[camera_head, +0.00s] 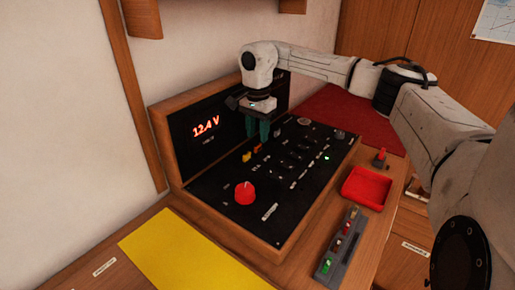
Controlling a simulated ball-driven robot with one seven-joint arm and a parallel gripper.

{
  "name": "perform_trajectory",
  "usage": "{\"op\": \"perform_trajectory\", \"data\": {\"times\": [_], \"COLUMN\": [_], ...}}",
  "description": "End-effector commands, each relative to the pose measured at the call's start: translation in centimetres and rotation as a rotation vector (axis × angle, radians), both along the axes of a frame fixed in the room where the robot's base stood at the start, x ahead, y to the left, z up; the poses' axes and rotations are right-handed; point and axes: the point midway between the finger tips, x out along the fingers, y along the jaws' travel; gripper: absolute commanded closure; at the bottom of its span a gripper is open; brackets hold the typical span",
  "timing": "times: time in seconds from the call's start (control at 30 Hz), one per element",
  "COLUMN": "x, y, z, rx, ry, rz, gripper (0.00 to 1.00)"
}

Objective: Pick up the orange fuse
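My gripper (258,131) hangs over the black control panel (222,186), with its two teal fingers pointing down and a gap between them. Nothing shows between the fingers. A small orange piece (258,148), which looks like the orange fuse, stands on the panel just below the fingertips. I cannot tell whether the fingers touch it. A yellow piece (246,157) stands beside it, lower left.
A red knob (244,193) rises from the panel's near part. A red tray (367,188) and a grey rack (342,245) with several small coloured pieces lie right of the panel. A lit display (206,127) stands behind. A yellow sheet (185,252) lies in front.

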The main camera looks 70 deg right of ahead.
Motion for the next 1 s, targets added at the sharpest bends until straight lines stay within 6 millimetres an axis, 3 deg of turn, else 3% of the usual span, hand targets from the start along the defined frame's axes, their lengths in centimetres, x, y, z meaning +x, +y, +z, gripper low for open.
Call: {"op": "perform_trajectory", "data": {"times": [0.3, 0.57, 1.0], "x": [0.0, 0.0, 0.0], "y": [-0.2, -0.2, -0.2], "z": [-3.9, -4.1, -4.1], "rx": [0.002, 0.000, 0.000], "ry": [0.000, 0.000, 0.000], "rz": [0.001, 0.001, 0.001], "gripper": [0.61, 0.61, 1.00]}}
